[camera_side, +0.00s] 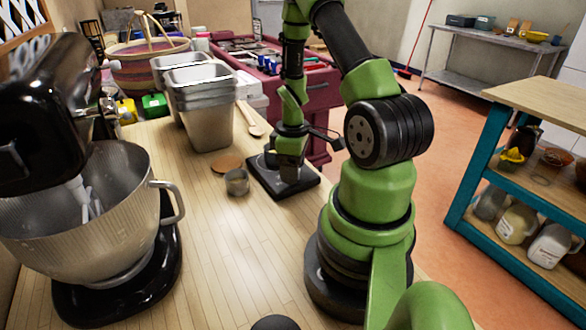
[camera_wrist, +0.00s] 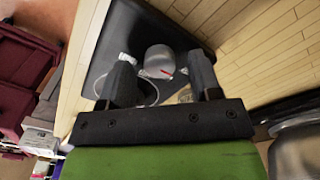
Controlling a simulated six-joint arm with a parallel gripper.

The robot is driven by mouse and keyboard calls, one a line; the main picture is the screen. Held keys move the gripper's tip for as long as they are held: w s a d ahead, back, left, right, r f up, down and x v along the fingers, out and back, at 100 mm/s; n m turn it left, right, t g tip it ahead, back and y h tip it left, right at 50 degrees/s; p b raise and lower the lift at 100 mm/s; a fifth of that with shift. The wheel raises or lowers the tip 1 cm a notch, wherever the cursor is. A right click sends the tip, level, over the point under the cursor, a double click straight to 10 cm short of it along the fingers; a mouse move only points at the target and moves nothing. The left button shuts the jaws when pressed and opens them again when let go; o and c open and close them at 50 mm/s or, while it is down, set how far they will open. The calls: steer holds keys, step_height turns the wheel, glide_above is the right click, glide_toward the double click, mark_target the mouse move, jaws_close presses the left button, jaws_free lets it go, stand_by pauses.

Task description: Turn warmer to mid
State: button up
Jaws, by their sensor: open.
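The warmer (camera_side: 258,181) is a flat black square unit on the wooden counter, below my gripper (camera_side: 288,168) in the side view. In the wrist view the warmer (camera_wrist: 115,25) fills the middle, with a round grey knob (camera_wrist: 158,57) bearing a red pointer mark. Pale markings sit around the knob, too small to read. My gripper (camera_wrist: 162,62) is open, with one finger on each side of the knob in that view. I cannot tell whether the fingers touch it. A round plate with a pale rim is partly hidden behind the fingers. The side view hides the knob.
A small metal cup (camera_side: 237,183) and a round brown coaster (camera_side: 227,162) lie left of the warmer. Steel containers (camera_side: 207,120) and a wooden spoon (camera_side: 249,119) are behind. A stand mixer (camera_side: 75,215) fills the left. The counter's front middle is clear.

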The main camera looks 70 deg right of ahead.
steer(key=shift+f, duration=0.35)
steer(key=c, duration=0.9)
steer(key=shift+c, duration=0.2)
